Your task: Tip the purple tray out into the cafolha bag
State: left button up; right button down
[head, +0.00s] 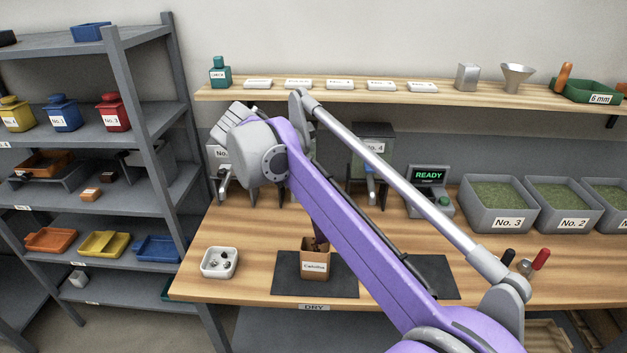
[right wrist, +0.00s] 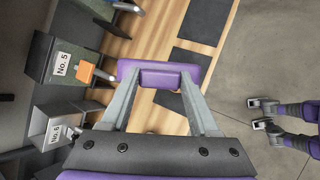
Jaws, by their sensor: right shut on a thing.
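The cafolha bag (head: 315,265) is a small brown, labelled bag. It stands upright on a dark mat (head: 287,288) near the bench's front edge in the head view. My right gripper (right wrist: 162,80) is shut on the purple tray (right wrist: 161,76) in the right wrist view. Only part of the tray shows, so its contents and tilt cannot be told. In the head view my right arm reaches across the bench and hides the gripper and tray. My left gripper (right wrist: 262,114) seems to show over the floor in the right wrist view, apart from the tray; its jaws are unclear.
A white dish (head: 220,263) stands left of the bag. Machines line the bench's back, including No. 5 (right wrist: 62,65) with an orange piece (right wrist: 90,73) before it. Green-filled bins (head: 497,205) stand at right. A shelf (head: 440,97) runs above; a grey rack (head: 150,130) stands left.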

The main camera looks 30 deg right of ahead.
pick_arm(q)
jog(key=shift+s+f+b, duration=0.3)
jog(key=shift+f+b, duration=0.05)
jog(key=shift+f, duration=0.2)
jog(key=shift+s+f+b, duration=0.25)
jog(key=shift+f+b, duration=0.05)
jog(key=shift+f, duration=0.2)
pick_arm(e)
jog(key=w+a+f+h, duration=0.2)
jog(key=a+h, duration=0.1)
jog(key=a, duration=0.4)
jog(key=shift+w+n+g, duration=0.15)
jog(key=shift+n+g, duration=0.15)
jog(key=shift+n, duration=0.1)
jog(key=shift+r, duration=0.1)
dwell(0.3)
